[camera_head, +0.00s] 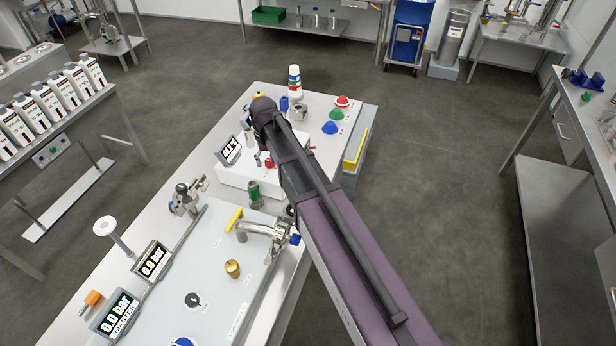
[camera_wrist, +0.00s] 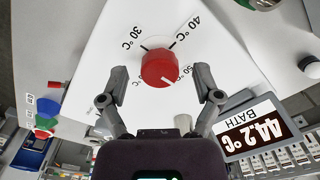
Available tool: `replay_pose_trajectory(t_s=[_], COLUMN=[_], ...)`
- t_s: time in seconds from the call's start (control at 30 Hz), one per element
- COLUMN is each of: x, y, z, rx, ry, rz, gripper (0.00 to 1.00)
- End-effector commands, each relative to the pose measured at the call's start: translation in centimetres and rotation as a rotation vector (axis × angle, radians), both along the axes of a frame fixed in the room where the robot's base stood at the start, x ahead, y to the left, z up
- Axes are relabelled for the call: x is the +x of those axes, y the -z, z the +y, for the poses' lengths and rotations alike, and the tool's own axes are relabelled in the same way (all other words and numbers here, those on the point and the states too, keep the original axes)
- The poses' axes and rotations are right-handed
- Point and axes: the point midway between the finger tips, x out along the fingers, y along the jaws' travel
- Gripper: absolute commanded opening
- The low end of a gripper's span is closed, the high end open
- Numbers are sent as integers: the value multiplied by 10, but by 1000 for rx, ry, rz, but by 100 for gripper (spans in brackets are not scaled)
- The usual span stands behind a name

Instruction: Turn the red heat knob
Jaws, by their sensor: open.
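The red heat knob (camera_wrist: 160,68) shows in the wrist view on a white panel, with a white pointer line on its side and marks for 30 °C, 40 °C and 50 °C around it. My gripper (camera_wrist: 165,80) is open, with one finger on each side of the knob and visible gaps between fingers and knob. A display (camera_wrist: 252,131) labelled BATH reads 44.2 °C, upside down in this view. In the head view a small red part, likely the knob (camera_head: 269,162), shows on the white bath unit (camera_head: 235,178); my arm hides much of the area.
The bench (camera_head: 215,310) carries a tap (camera_head: 265,232), a green-topped fitting (camera_head: 254,192) and pressure displays (camera_head: 117,314) near the bath unit. Red, green and blue caps (camera_head: 336,115) and a striped bottle (camera_head: 294,80) stand behind it. Open floor lies to the right.

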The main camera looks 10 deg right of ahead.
Motion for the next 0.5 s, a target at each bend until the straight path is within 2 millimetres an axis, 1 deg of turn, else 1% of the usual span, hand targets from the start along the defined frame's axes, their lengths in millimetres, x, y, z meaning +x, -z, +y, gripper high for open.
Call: replay_pose_trajectory(t_s=[0.5], x=[0], y=[0], z=[0], rx=[0], ry=[-346], rz=[0], gripper=[82])
